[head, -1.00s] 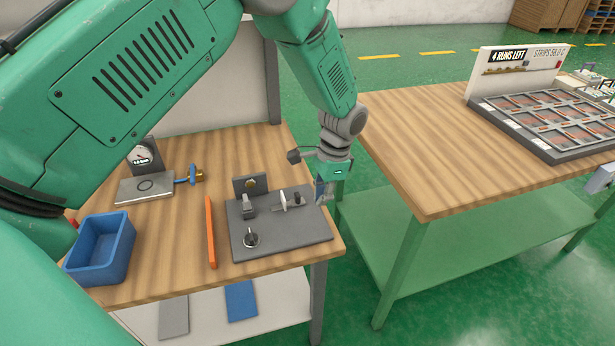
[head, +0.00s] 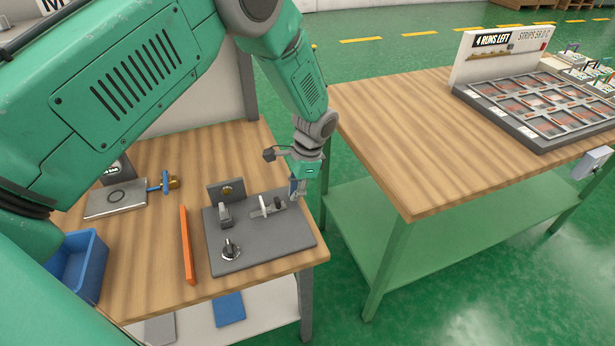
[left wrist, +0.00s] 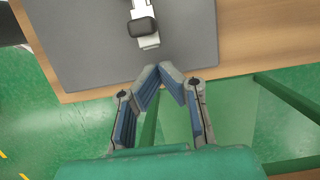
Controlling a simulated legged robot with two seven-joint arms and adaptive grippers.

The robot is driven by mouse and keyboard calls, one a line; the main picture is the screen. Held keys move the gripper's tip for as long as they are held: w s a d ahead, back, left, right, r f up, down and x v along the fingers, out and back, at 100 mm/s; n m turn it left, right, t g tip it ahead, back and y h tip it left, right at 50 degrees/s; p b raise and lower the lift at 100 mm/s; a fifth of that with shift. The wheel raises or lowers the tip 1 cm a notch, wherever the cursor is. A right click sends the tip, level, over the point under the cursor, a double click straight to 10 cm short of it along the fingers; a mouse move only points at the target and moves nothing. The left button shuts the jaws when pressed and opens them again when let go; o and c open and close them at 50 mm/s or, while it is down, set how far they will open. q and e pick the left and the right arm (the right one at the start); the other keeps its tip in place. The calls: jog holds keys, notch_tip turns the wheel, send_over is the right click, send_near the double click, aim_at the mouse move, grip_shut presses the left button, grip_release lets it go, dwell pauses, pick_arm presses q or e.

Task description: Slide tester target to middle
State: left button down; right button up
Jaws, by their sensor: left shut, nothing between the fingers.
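The tester is a dark grey plate (head: 262,250) on the near wooden bench, with an upright block, a clamp-like part and a round dial (head: 231,249). Its target appears to be the thin white upright piece (head: 264,206) on a short slide near the plate's back right. A dark knob (head: 281,203) sits beside it; the left wrist view shows a dark knob (left wrist: 143,27) on a white slide piece. My left gripper (head: 297,192) is shut and empty at the plate's right edge, its fingertips apart from the knob in the left wrist view (left wrist: 161,76). My right gripper is out of view.
An orange bar (head: 187,245) lies left of the plate. A second bench (head: 400,130) with a compartment tray (head: 545,140) stands right, across a gap.

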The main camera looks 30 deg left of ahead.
aim_at(276, 198)
pick_arm(q)
jog(key=shift+s+a+r, duration=0.25)
jog(key=shift+s+a, duration=0.5)
jog(key=shift+s, duration=0.25)
jog(key=shift+d, duration=0.45)
jog(key=shift+s+a+r+p, duration=0.1)
jog(key=shift+s+a+p, duration=0.8)
jog(key=shift+a, duration=0.15)
jog(key=shift+a+f, duration=0.2)
jog(key=shift+a, duration=0.05)
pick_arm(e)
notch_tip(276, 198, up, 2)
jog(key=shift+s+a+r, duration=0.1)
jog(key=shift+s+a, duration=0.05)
